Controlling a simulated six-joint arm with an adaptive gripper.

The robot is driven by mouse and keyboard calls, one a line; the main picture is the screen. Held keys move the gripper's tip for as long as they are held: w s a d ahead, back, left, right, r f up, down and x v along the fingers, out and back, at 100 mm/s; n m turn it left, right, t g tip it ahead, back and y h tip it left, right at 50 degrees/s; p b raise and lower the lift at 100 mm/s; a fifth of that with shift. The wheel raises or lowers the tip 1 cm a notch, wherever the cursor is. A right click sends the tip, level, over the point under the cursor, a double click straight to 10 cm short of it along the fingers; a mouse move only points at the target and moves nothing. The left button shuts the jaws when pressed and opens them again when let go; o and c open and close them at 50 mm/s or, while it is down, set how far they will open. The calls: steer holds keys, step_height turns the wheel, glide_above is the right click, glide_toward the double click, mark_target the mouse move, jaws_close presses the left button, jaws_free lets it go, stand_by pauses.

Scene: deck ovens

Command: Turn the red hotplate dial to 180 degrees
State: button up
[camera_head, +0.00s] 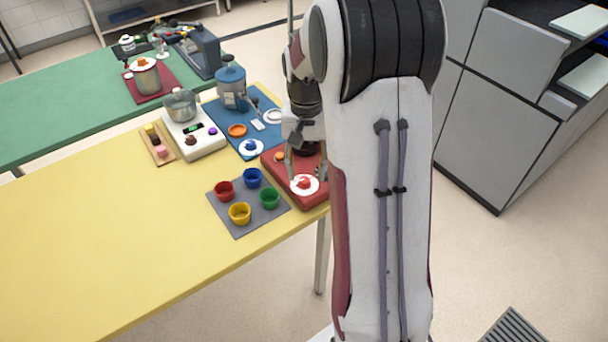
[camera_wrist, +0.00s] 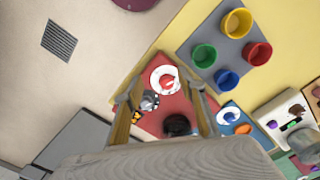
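The red hotplate (camera_head: 318,195) stands at the right end of the yellow table. Its red dial (camera_head: 304,183) sits on a white round scale at the front. In the wrist view the red dial (camera_wrist: 167,82) shows between my two fingers, with its white scale around it; the degree marks are too small to read. My gripper (camera_head: 305,172) is over the hotplate, fingers pointing down. Its fingers are spread apart in the wrist view (camera_wrist: 163,92), with nothing held. I cannot tell how high the fingertips are above the dial.
A grey knob (camera_wrist: 149,100) and a dark round part (camera_wrist: 177,125) are also on the hotplate. A grey mat (camera_head: 228,220) with several coloured cups lies to the left. The table's front left is clear.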

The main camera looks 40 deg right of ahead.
mark_target(304, 179)
steer(key=w, duration=0.1)
steer(key=w+d, duration=0.1)
steer(key=w+m, duration=0.1)
steer(key=shift+w+d+r, duration=0.2)
steer(key=shift+d+r, duration=0.1)
steer(key=shift+d, duration=0.1)
steer(key=shift+w+r+t, duration=0.1)
steer(key=shift+r+t, duration=0.05)
steer(key=shift+t, duration=0.15)
steer(key=shift+m, duration=0.3)
steer(key=shift+f, duration=0.2)
steer(key=shift+f, duration=3.7)
steer(key=c, duration=1.1)
